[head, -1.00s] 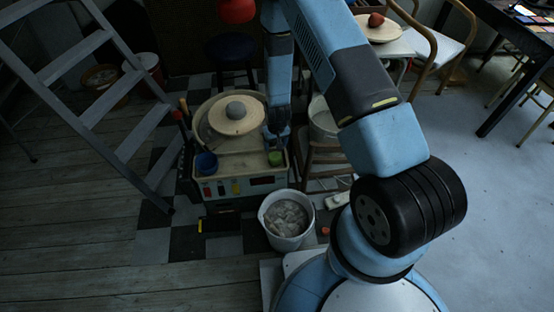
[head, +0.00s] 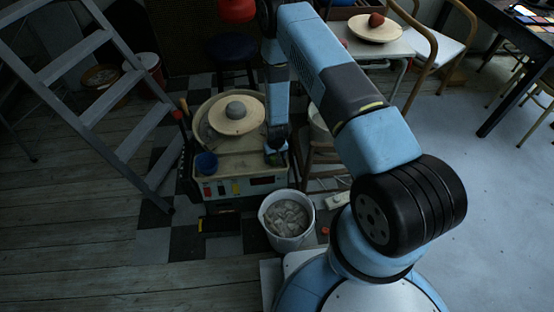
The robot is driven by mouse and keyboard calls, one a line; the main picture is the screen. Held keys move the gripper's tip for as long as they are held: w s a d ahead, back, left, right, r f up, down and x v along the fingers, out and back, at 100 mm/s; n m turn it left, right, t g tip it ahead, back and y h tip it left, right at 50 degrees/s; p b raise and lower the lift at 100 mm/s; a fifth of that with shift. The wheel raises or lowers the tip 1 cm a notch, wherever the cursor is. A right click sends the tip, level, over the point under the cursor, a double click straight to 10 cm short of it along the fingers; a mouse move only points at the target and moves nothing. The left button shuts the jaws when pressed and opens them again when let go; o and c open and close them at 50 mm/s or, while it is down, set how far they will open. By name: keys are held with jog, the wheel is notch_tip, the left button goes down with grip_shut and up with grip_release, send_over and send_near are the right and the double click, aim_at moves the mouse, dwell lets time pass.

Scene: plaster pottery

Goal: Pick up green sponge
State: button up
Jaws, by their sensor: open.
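The green sponge (head: 281,160) is on the front right corner of the pottery wheel's tray (head: 240,165) in the head view. Only a dim sliver of it shows, as my gripper (head: 274,156) covers most of it. My gripper points down right over the sponge and is open. The fingers are small and dark here, so I cannot tell whether they are around the sponge or touching it.
A blue cup (head: 206,164) stands at the tray's front left. A white bucket (head: 287,241) is on the floor in front. A ladder (head: 110,98) leans at left, and a wooden stool (head: 318,158) is at right.

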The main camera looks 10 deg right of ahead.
jog(key=shift+f, duration=0.45)
jog(key=shift+c, duration=0.2)
jog(key=c, duration=0.6)
jog(key=shift+c, duration=0.2)
notch_tip(320, 180, up, 10)
jog(key=o, duration=0.4)
jog(key=c, duration=0.3)
